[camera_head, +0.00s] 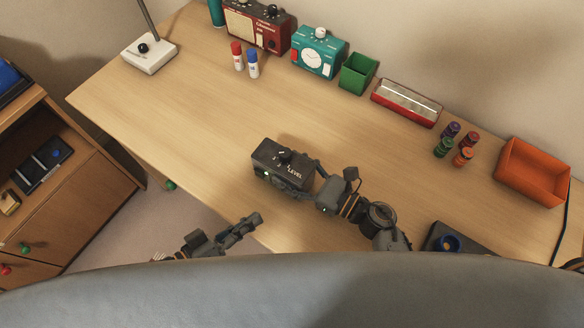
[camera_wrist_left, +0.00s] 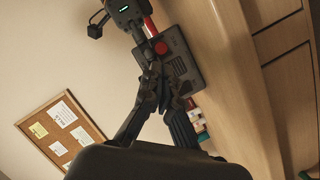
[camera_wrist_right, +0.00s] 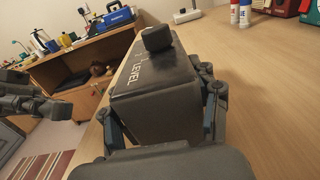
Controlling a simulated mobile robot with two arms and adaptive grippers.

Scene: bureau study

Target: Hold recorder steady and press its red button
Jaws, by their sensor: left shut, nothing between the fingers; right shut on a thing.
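The recorder (camera_head: 275,158) is a dark box with a knob and the word LEVEL on top, near the desk's front edge. My right gripper (camera_head: 296,183) is shut on it; in the right wrist view the fingers flank the recorder (camera_wrist_right: 160,95). I cannot tell whether it touches the desk.
On the desk (camera_head: 190,110) stand a red radio (camera_head: 257,27), a teal clock (camera_head: 318,55), a green bin (camera_head: 357,73), a red-and-silver box (camera_head: 406,103), several small bottles and an orange tray (camera_head: 531,173). A low cabinet (camera_head: 70,190) stands at left. The desk's left middle is clear.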

